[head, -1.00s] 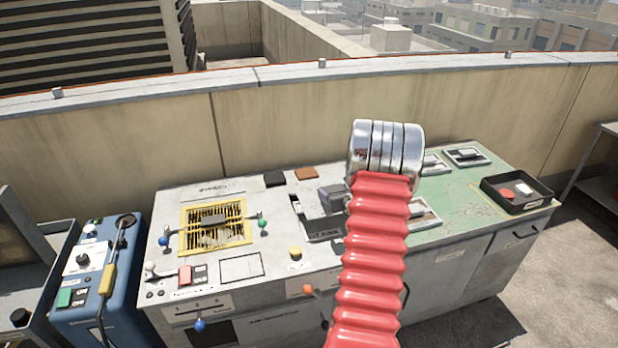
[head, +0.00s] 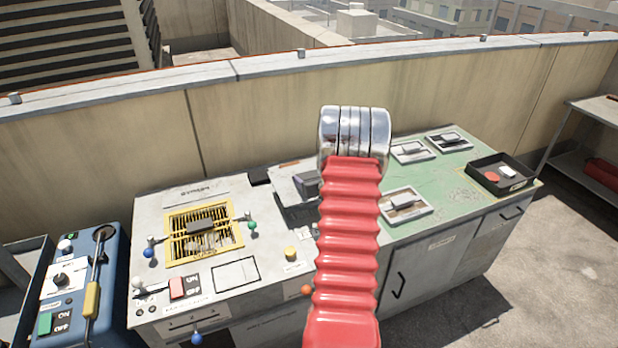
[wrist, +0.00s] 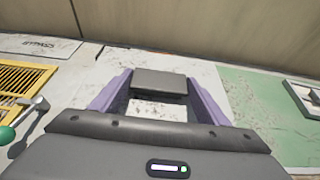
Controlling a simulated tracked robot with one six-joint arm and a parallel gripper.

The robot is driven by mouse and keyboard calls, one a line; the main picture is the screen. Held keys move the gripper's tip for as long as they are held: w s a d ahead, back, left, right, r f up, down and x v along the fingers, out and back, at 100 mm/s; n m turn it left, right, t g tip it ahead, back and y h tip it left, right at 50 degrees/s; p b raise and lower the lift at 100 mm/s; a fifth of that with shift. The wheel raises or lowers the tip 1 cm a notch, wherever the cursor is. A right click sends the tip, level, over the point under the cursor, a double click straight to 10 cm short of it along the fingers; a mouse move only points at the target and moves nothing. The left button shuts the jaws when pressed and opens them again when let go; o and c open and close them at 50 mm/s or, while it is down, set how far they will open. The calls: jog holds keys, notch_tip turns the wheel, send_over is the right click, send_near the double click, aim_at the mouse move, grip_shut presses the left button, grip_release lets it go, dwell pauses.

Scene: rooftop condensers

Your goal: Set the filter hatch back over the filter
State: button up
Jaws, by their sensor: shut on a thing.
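In the wrist view, my gripper (wrist: 158,98) has its purple fingers shut on a dark grey block handle (wrist: 158,80). Pale scratched metal shows around and below it, apparently the plate of the filter hatch. In the head view, my gripper (head: 307,186) is partly hidden behind my red arm sleeve, beside the light plate (head: 282,181). I cannot tell the gap between plate and bench. The filter (head: 177,247) looks like the yellow-framed grille on the bench's left, with a dark block across it. My gripper is to its right.
Levers with blue (head: 149,253) and green (head: 252,226) knobs flank the yellow frame. A yellow button (head: 291,253) and red switch (head: 178,288) stand nearby. Framed slots with handles (head: 405,202) and a black tray (head: 490,186) are on the right. A wall (head: 270,110) runs behind.

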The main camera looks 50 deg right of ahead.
jog(key=shift+f, duration=3.7)
jog(key=shift+f, duration=0.45)
jog(key=o, duration=1.4)
jog(key=shift+s+f, duration=0.1)
jog(key=shift+s+a, duration=0.1)
jog(key=v, duration=1.3)
jog(key=shift+s, duration=0.2)
